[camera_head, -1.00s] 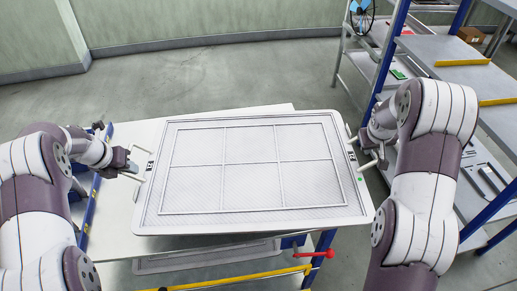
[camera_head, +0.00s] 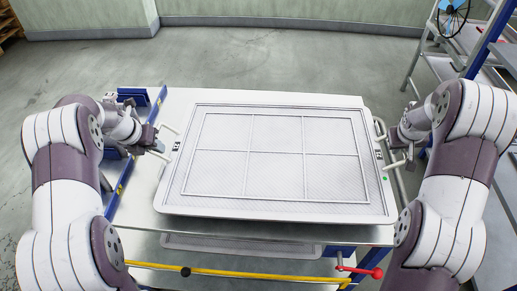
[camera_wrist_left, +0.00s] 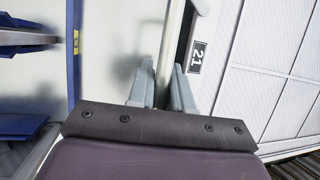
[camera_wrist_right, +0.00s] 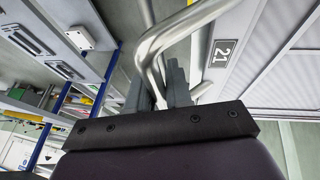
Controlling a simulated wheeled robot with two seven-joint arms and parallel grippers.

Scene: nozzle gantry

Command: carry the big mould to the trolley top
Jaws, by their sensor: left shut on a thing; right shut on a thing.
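The big mould (camera_head: 275,158) is a wide white tray with a raised rim and a grid of six panels. It is over the trolley top (camera_head: 180,105), roughly level; I cannot tell whether it touches. My left gripper (camera_head: 162,145) is shut on the mould's left handle (camera_head: 167,158), and the left wrist view shows the bar between the fingers (camera_wrist_left: 163,85) beside a "21" label. My right gripper (camera_head: 402,150) is shut on the right handle (camera_head: 398,163). The right wrist view shows that bent bar between the fingers (camera_wrist_right: 160,90).
A yellow bar (camera_head: 235,272) and a red-knobbed lever (camera_head: 376,273) are at the trolley's front. A blue rail (camera_head: 130,170) runs along its left side. Another panel (camera_head: 240,244) lies below the top. A metal shelf rack (camera_head: 450,65) stands at the far right. The floor behind is clear.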

